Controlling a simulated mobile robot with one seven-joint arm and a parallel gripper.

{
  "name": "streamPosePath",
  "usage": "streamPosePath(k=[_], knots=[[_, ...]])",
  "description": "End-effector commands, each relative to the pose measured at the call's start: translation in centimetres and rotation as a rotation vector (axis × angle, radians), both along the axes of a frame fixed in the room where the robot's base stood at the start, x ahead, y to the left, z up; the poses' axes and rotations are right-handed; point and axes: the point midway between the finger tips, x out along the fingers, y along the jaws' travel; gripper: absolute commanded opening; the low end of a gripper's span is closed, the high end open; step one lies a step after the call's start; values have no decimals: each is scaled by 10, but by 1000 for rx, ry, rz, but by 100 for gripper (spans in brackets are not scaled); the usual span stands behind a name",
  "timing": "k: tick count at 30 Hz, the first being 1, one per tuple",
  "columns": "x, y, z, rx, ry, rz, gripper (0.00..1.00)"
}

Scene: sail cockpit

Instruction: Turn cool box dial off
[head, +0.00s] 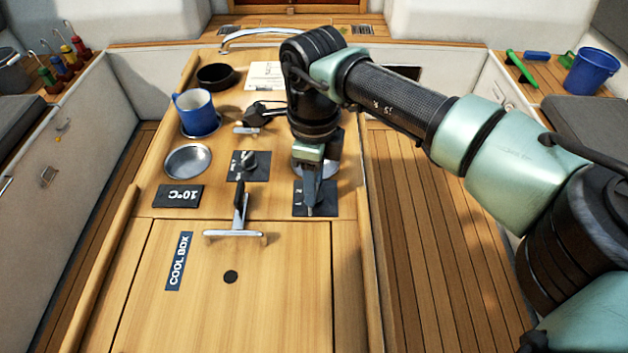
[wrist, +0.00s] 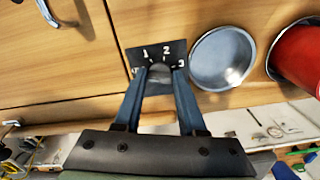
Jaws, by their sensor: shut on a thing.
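A black dial plate (wrist: 166,53) with white marks 1, 2 and 3 lies in the wooden top; it also shows in the head view (head: 328,205). My gripper (wrist: 160,76) is over this plate, with one finger on each side of a small grey knob (wrist: 160,68), shut on it. The fingers hide the knob's sides and part of the left end mark, so its pointer setting cannot be read. In the head view my gripper (head: 311,206) points down at the plate. A second black dial plate (head: 234,174) with a dark knob (head: 249,160) sits to the left. The COOL BOX label (head: 178,262) is on the lid in front.
A 10°C display (head: 178,196), a steel dish (head: 187,161) and a blue mug (head: 195,112) stand at the left. Another steel bowl (wrist: 223,59) and a red cup (wrist: 299,60) are near the dial.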

Motion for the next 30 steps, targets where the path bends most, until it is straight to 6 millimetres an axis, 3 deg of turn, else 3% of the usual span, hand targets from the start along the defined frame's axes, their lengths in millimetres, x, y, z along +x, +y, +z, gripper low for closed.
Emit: streamPosePath(k=[12, 13, 18, 30], knots=[[2, 1, 2, 2, -7, 11, 0], [2, 1, 2, 2, -7, 11, 42], [1, 1, 2, 2, -5, 10, 70], [1, 0, 9, -1, -3, 8, 70]])
